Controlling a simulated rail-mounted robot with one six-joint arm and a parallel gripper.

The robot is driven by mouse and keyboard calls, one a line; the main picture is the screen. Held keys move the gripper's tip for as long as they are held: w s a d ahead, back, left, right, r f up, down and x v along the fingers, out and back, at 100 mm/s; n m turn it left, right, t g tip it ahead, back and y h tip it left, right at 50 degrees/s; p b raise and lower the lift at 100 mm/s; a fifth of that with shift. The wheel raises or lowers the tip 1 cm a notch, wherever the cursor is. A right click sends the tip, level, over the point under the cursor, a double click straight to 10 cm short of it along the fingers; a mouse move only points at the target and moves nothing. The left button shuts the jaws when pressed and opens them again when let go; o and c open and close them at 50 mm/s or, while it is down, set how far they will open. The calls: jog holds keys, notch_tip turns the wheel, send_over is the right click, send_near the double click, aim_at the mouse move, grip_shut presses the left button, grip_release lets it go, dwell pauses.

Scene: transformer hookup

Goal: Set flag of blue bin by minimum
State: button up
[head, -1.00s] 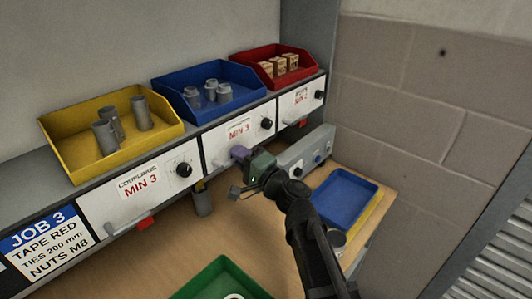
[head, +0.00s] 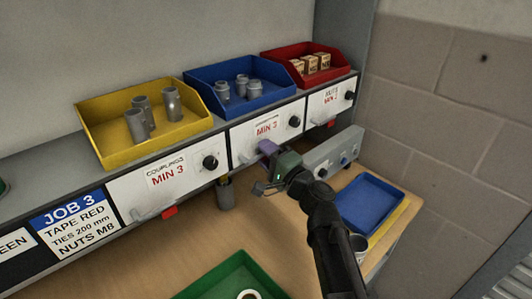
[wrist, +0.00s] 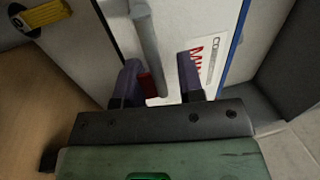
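The blue bin (head: 226,108) stands on the shelf in the head view, holding a few grey fittings (head: 241,86). Below it is a white panel (head: 245,132) with a red MIN 3 label (head: 266,128) and a black knob (head: 294,121). My gripper (head: 266,150) is at the lower edge of this panel. In the wrist view my gripper (wrist: 160,84) is open, its two dark fingers apart. A grey bar (wrist: 146,45) and a red flag (wrist: 150,86) show between or just beyond the fingers. In the head view my gripper hides the flag.
A yellow bin (head: 110,150) and a red bin (head: 335,66) flank the blue bin. A grey box with knobs (head: 338,152) stands right of my gripper. A blue tray (head: 369,203) and a green tray (head: 205,284) lie on the wooden bench (head: 270,228).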

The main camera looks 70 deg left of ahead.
jog(key=b+v, duration=0.2)
jog(key=v, duration=0.9)
jog(key=shift+a, duration=0.1)
jog(key=s+d+f+n+g+h, duration=0.2)
jog(key=s+d+f+n+h, duration=0.15)
jog(key=f+n+h, duration=0.2)
jog(key=w+d+f+m+t+h+p, duration=0.1)
jog(key=w+d+f+t+h, duration=0.4)
jog(key=w+d, duration=0.65)
jog(key=w+d+f+m+t+h, duration=0.1)
jog(key=w+d+f+t+h, duration=0.15)
jog(key=w+d+f, duration=0.85)
jog(key=w+d+r+m+h, duration=0.1)
jog(key=d+m+h, duration=0.1)
jog(key=d, duration=1)
jog(key=w+d+r+m+t+h+p, duration=0.1)
jog(key=w+d+m+h, duration=0.1)
jog(key=d, duration=1.1)
jog(key=w+d+r+m+h, duration=0.1)
jog(key=d+m+h, duration=0.1)
jog(key=d, duration=1.1)
jog(key=shift+w+d+r+m, duration=0.25)
jog(key=shift+w+m, duration=0.1)
jog(key=shift+m, duration=0.5)
jog(key=shift+t, duration=0.25)
